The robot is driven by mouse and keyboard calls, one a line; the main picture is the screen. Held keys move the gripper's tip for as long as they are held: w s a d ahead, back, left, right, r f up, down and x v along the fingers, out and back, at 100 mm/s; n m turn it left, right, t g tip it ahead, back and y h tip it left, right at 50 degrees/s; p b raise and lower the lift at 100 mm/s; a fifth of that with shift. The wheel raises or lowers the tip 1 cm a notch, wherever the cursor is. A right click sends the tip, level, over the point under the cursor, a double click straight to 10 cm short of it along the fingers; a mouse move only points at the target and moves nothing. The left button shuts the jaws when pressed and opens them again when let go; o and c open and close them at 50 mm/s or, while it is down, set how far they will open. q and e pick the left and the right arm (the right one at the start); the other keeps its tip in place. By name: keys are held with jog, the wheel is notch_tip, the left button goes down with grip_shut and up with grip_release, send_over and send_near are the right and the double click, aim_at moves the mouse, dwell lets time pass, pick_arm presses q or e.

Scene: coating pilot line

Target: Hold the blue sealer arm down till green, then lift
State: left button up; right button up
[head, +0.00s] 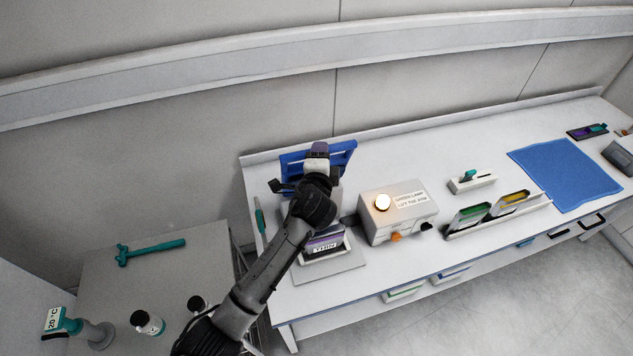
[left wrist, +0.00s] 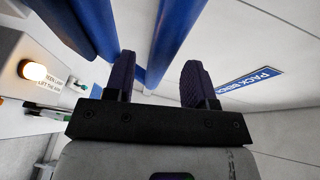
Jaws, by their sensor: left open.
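The blue sealer arm (head: 344,154) stands raised at the back left of the bench, partly hidden behind my left gripper. In the left wrist view, blue bars of the sealer arm (left wrist: 172,38) show just beyond and between the fingers. My left gripper (head: 318,150) is open, with purple fingertips, and holds nothing; its fingers (left wrist: 158,82) are spread in the wrist view. I cannot tell whether they touch the blue arm. The lamp (head: 382,202) on the white box glows warm pale amber, not green; it also shows in the wrist view (left wrist: 34,69). My right gripper is out of view.
The white lamp box (head: 398,228) stands right of my arm. A purple-labelled pack (head: 324,241) sits below my wrist. A rack with green and yellow cards (head: 495,220) and a blue mat (head: 566,175) lie to the right. A teal tool (head: 150,250) lies on the grey side table.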

pick_arm(q)
jog(key=s+r+b, duration=0.1)
jog(key=s, duration=0.9)
jog(key=shift+a+r+b, duration=0.2)
jog(key=shift+a+b, duration=0.1)
